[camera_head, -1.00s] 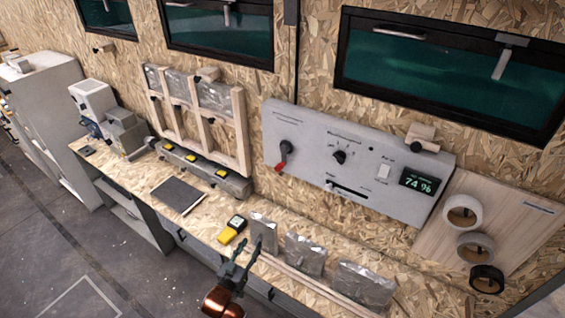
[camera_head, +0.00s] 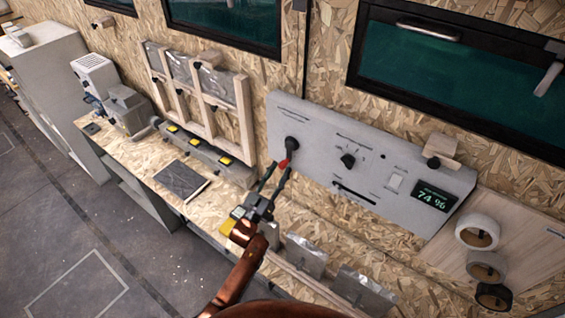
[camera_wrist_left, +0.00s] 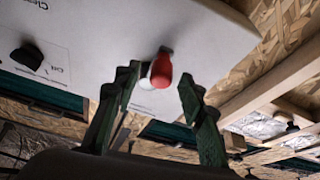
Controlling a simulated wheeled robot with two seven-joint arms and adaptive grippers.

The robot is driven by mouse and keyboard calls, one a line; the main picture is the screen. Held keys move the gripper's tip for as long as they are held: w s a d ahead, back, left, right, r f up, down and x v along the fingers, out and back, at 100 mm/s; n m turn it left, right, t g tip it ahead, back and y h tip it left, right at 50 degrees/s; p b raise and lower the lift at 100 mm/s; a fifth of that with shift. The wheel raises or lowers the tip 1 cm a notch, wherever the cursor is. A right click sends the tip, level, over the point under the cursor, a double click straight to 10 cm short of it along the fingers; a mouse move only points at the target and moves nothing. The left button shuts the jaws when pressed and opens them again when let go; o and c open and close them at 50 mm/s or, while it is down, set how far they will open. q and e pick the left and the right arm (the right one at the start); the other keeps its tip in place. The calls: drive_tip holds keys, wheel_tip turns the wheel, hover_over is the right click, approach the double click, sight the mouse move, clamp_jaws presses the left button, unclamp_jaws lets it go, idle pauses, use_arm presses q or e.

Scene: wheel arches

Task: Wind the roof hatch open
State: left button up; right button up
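A grey control panel (camera_head: 312,168) is fixed to the wall and carries a black crank (camera_head: 291,144). The crank's red handle (camera_head: 284,163) points down and slightly left; it also shows in the wrist view (camera_wrist_left: 162,72). My left gripper (camera_head: 279,171) is at the red handle. In the wrist view its green fingers are spread, with the handle seen between their tips and a gap on each side. I cannot tell how deep the handle sits between them. A display (camera_head: 433,199) on the panel reads 74 %. My right gripper is not in view.
The panel also has a black selector knob (camera_head: 348,160) and a slider slot (camera_head: 353,193). Below, the workbench (camera_head: 150,165) holds a dark flat pad (camera_head: 181,180) and foil-wrapped pieces (camera_head: 306,254). Tape rolls (camera_head: 478,232) hang at the right.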

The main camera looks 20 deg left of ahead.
use_arm(q)
drive_tip(key=shift+x, duration=0.9)
drive_tip(key=shift+w+d, duration=0.1)
drive_tip(key=shift+w, duration=0.3)
drive_tip(key=shift+w+r, duration=0.1)
drive_tip(key=shift+r, duration=0.05)
drive_tip(key=shift+w, duration=0.1)
drive_tip(key=c, duration=0.4)
drive_tip(key=shift+c, duration=1.3)
drive_tip(key=c, duration=0.3)
clamp_jaws()
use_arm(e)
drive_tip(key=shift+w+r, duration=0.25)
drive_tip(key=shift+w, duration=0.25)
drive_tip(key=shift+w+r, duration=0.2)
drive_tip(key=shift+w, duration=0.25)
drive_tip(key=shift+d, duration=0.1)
